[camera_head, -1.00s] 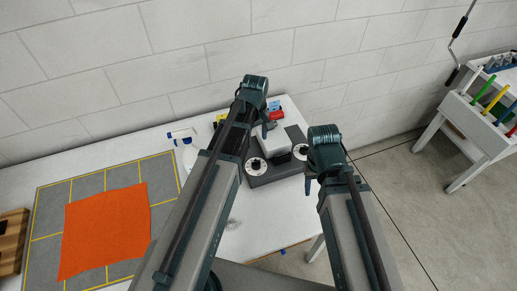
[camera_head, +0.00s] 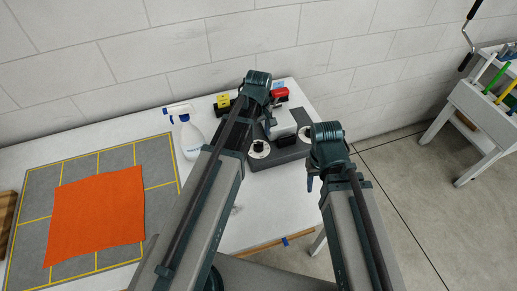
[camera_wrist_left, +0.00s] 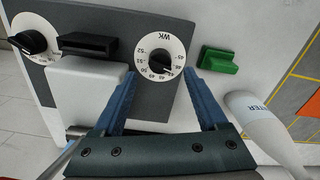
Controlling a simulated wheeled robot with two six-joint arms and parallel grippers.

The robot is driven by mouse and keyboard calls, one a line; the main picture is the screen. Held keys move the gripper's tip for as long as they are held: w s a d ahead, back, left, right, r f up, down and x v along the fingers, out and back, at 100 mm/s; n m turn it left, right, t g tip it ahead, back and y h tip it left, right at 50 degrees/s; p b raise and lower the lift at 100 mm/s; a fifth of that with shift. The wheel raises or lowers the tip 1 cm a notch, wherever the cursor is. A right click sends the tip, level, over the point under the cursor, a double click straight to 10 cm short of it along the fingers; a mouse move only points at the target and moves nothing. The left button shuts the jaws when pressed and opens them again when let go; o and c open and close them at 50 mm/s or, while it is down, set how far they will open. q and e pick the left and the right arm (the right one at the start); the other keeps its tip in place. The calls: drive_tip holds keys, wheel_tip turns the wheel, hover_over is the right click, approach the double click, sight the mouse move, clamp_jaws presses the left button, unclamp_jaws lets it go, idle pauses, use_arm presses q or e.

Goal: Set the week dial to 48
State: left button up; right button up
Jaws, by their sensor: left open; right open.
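The week dial (camera_wrist_left: 160,56) is a white disc marked WK with a black knob, on a dark grey panel (camera_wrist_left: 195,35) in the left wrist view. Its pointer aims toward the lower right of the disc; the exact number under it is too small to read surely. In the head view the dial (camera_head: 259,149) sits on the machine at the table's right end. My left gripper (camera_wrist_left: 160,74) is open, its blue fingers apart with the dial seen between their tips and nothing held.
A second dial (camera_wrist_left: 32,42), a black block (camera_wrist_left: 88,44) and a white housing (camera_wrist_left: 85,85) are left of the week dial. A green block (camera_wrist_left: 218,60) and a spray bottle (camera_wrist_left: 262,115) are right of it. An orange cloth (camera_head: 95,215) lies on the grey mat (camera_head: 160,172).

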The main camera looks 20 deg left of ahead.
sight(259, 143)
use_arm(q)
wheel_tip(259, 143, down, 5)
drive_tip(key=b, duration=0.4)
use_arm(e)
wheel_tip(259, 143, down, 5)
use_arm(q)
drive_tip(key=shift+r, duration=0.1)
clamp_jaws()
